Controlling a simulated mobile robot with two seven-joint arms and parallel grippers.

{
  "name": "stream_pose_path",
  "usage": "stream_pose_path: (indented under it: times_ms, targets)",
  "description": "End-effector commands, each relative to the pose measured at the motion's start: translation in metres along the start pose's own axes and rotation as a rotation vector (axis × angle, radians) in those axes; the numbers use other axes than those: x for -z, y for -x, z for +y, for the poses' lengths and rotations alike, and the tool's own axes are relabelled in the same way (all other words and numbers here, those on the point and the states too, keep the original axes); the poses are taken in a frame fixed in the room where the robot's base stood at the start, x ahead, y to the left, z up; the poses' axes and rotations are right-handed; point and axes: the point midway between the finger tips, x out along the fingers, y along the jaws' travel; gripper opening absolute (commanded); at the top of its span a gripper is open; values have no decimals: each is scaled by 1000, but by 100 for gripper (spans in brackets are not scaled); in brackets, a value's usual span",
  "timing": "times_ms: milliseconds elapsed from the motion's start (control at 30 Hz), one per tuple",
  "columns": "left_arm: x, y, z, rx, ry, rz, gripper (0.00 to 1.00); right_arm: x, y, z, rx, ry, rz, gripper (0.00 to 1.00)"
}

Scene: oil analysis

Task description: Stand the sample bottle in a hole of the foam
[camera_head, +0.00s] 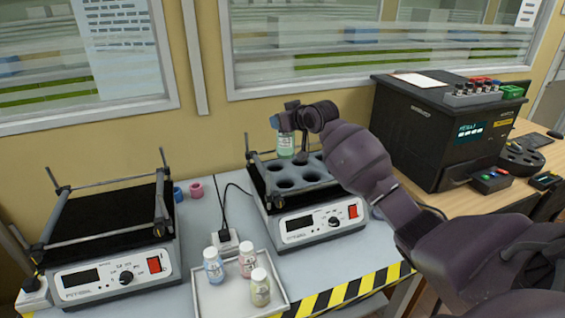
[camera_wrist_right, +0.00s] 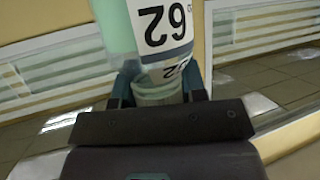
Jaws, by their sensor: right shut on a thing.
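My right gripper (camera_head: 284,119) is shut on the sample bottle (camera_head: 285,145), a clear bottle with green contents. In the right wrist view the gripper (camera_wrist_right: 160,88) grips it at the cap end, and its white label (camera_wrist_right: 162,28) reads 62. In the head view the bottle hangs upright at the back of the dark grey foam (camera_head: 285,184), which has several round holes and sits on the right-hand shaker. I cannot tell whether its base is above the foam or inside a hole. My right arm covers the foam's right part. My left gripper is out of view.
Thin rails frame the shaker (camera_head: 318,226) around the foam. A white tray (camera_head: 212,300) with three capped bottles stands in front. Another shaker (camera_head: 112,277) is at left, with a blue and a pink ring near it. A black analyser (camera_head: 425,135) stands at right.

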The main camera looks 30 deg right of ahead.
Motion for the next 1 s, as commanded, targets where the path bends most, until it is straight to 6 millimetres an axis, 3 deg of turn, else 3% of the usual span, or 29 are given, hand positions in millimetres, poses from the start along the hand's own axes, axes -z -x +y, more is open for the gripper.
stream_pose_path:
  times_ms: [100,300,533,800,1000]
  targets:
    - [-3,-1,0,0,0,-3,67,-26,-11,0,1,-2,-2,0]
    - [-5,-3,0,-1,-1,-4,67,-56,-23,0,0,-1,1,0]
    - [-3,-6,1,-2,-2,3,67,-70,-29,0,0,1,2,0]
    - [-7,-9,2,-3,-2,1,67,-108,-45,0,0,0,0,0]
    - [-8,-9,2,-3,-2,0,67,-118,-49,0,-1,1,3,0]
